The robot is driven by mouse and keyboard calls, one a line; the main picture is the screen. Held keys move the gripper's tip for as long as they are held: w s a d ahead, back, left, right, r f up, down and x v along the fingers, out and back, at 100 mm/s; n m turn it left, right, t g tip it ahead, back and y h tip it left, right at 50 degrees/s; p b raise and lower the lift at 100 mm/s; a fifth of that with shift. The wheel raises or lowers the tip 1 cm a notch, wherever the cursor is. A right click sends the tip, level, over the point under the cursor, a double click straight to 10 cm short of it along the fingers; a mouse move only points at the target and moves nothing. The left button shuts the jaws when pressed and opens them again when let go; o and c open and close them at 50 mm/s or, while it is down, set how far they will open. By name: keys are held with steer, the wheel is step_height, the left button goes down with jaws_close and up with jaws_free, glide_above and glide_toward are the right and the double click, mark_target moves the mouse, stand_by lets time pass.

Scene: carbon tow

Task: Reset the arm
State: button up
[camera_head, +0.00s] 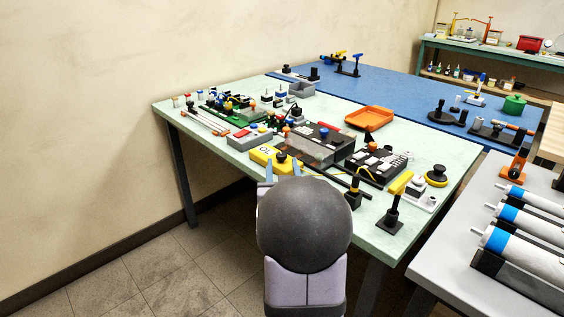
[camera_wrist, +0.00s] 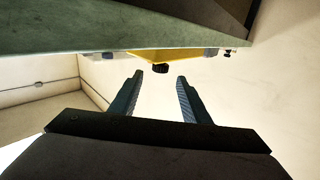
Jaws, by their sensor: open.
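My gripper (camera_head: 282,170) is at the near edge of the pale green table (camera_head: 222,148), just in front of a yellow box (camera_head: 262,155) with a black knob. My dark rounded wrist hides part of the table edge. In the wrist view my gripper (camera_wrist: 160,76) has its two fingers apart with nothing between them. The table edge (camera_wrist: 60,66) runs across the top of that view. The yellow box (camera_wrist: 185,54) and its black knob (camera_wrist: 160,69) show just beyond the fingertips. I cannot tell whether the fingers touch the box.
The table is crowded: a black case (camera_head: 325,143), an orange tray (camera_head: 369,118), a stand with a yellow top (camera_head: 393,207) and many small parts. A blue table (camera_head: 400,92) stands behind. A grey bench with white rolls (camera_head: 515,245) is at right. Floor at left is clear.

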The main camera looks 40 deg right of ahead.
steer(key=shift+s+a, duration=0.2)
steer(key=shift+s, duration=0.05)
stand_by(0.3)
